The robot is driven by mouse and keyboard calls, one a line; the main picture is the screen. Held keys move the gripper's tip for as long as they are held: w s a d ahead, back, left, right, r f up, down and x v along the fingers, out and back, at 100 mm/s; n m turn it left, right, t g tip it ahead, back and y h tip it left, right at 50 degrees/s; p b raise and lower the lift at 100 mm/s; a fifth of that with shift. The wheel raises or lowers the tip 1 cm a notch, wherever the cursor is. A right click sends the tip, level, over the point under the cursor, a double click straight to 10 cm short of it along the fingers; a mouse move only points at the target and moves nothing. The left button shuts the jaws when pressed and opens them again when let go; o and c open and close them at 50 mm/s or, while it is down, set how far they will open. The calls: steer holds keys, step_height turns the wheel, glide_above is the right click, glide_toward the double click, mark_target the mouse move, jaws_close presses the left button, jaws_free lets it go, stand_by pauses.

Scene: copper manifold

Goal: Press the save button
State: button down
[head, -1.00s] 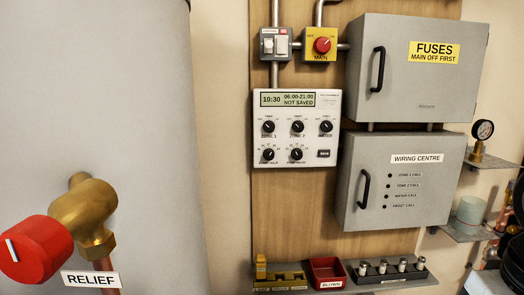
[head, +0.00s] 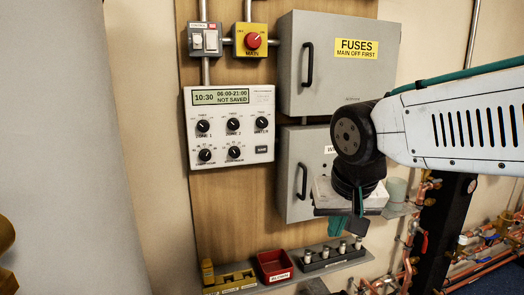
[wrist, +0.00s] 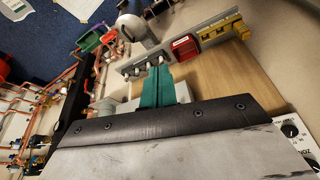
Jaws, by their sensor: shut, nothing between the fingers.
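The save button (head: 262,150) is a small dark button at the lower right of the white programmer panel (head: 190,151). The panel's screen (head: 221,97) reads 10:30, 06:00-21:00 and NOT SAVED. My gripper (head: 346,228) hangs to the right of the panel and below it, in front of the wiring centre box, apart from the button. Its teal fingers are shut and empty, and also show in the wrist view (wrist: 162,80). In the wrist view only a corner of the panel (wrist: 292,128) shows at the right edge; I cannot make out the button there.
The grey fuse box (head: 310,95) is above and right of the panel, with the partly hidden wiring centre box (head: 291,190) below. A shelf holds a red tray (head: 275,265), yellow parts (head: 229,280) and several fuses (head: 333,254). Copper pipes (head: 409,255) stand at the right.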

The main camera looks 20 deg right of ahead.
mark_target(266, 150)
steer(key=w+a+r+m+t, duration=0.2)
steer(key=w+r, duration=0.1)
steer(key=w, duration=0.7)
steer(key=w+a+r+m+t, duration=0.1)
steer(key=w+r+m+t, duration=0.2)
steer(key=w, duration=0.8)
steer(key=shift+a, duration=0.4)
steer(key=shift+w, duration=4.35)
steer(key=shift+w, duration=0.4)
steer(key=shift+w, duration=0.35)
steer(key=shift+s, duration=0.8)
